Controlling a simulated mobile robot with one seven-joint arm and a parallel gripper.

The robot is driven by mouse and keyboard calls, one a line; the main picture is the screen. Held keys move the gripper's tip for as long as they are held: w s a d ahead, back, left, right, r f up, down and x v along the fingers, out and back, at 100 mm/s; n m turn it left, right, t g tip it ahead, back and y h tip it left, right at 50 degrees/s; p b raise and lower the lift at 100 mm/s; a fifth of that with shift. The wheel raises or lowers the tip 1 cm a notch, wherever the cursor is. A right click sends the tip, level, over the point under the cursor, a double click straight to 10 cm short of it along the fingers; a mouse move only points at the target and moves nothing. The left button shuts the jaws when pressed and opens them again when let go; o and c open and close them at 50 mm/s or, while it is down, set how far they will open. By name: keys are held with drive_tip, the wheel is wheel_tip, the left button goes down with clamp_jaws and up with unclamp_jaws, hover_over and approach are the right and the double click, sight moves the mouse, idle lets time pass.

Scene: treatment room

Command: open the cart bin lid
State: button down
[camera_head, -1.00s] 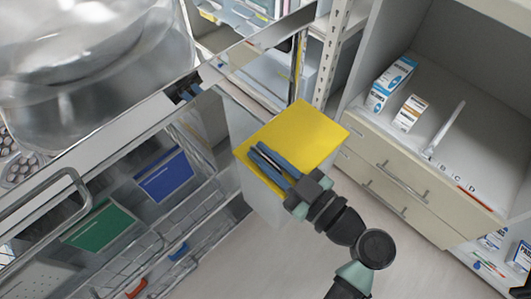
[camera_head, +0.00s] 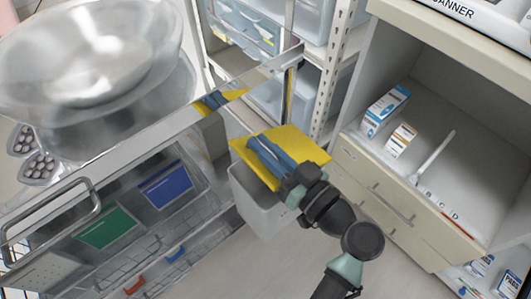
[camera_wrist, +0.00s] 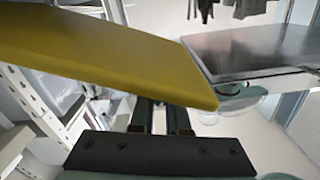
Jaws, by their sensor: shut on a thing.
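The yellow bin lid (camera_head: 307,147) is tilted up over the pale grey cart bin (camera_head: 262,207), with a gap showing below its near edge. The bin hangs at the right end of the metal cart. The inside of the bin cannot be seen.
The metal cart (camera_head: 130,150) carries large clear bowls (camera_head: 95,55) and has green and blue panels on its side. A drawer cabinet (camera_head: 375,190) with small boxes stands close on the right. A shelf upright (camera_head: 337,70) rises behind the lid. Floor shows between cart and cabinet.

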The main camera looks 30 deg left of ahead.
drive_tip(key=w+d+r+m+p, duration=0.4)
drive_tip(key=w+r+m, duration=0.3)
drive_tip(key=w, duration=0.2)
drive_tip(key=w+d+f+m+b, duration=0.1)
drive_tip(key=w+m+b, duration=0.1)
drive_tip(key=w+m, duration=0.2)
drive_tip(key=w+d+f+m+b, duration=0.1)
drive_tip(key=w+d+m+b, duration=0.1)
drive_tip(key=w+m, duration=0.2)
drive_tip(key=shift+w+d+m+b, duration=0.3)
drive_tip(key=shift+w+b, duration=0.1)
drive_tip(key=shift+w, duration=1.2)
drive_tip(key=c, duration=1)
unclamp_jaws()
drive_tip(key=shift+o, duration=0.3)
drive_tip(key=shift+a+r, duration=0.1)
drive_tip(key=shift+r, duration=0.05)
